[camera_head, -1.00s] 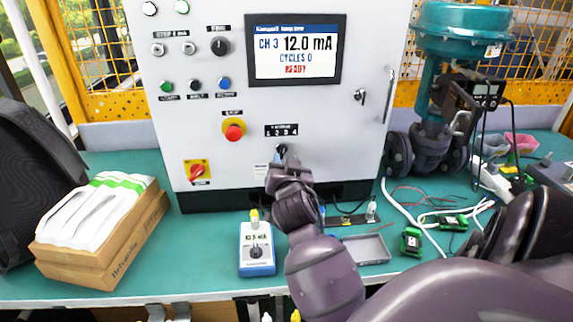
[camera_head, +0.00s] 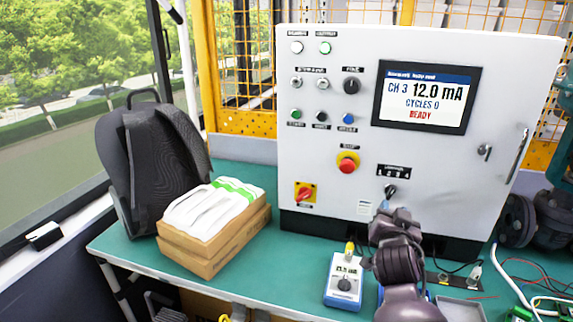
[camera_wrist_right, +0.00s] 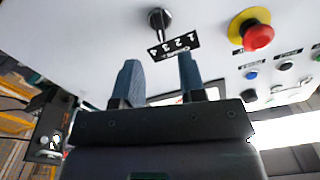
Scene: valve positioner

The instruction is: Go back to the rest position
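My right gripper (camera_head: 384,211) is at the front of the control cabinet (camera_head: 345,215), just below the channel selector knob (camera_head: 391,190). In the right wrist view the gripper (camera_wrist_right: 159,66) is open. Its two blue-grey fingers stand apart with nothing between them. The selector knob (camera_wrist_right: 159,19), with its numbered label, is beyond the fingertips and apart from them. My left gripper is in neither current view.
A blue-white handheld meter (camera_head: 343,282) stands on the green table (camera_head: 285,268) close to my right arm. Left are cardboard boxes (camera_head: 225,240) with white packets, and a black backpack (camera_head: 150,160). A red emergency button (camera_head: 347,164) sticks out from the cabinet. A grey tray (camera_head: 462,309) lies right.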

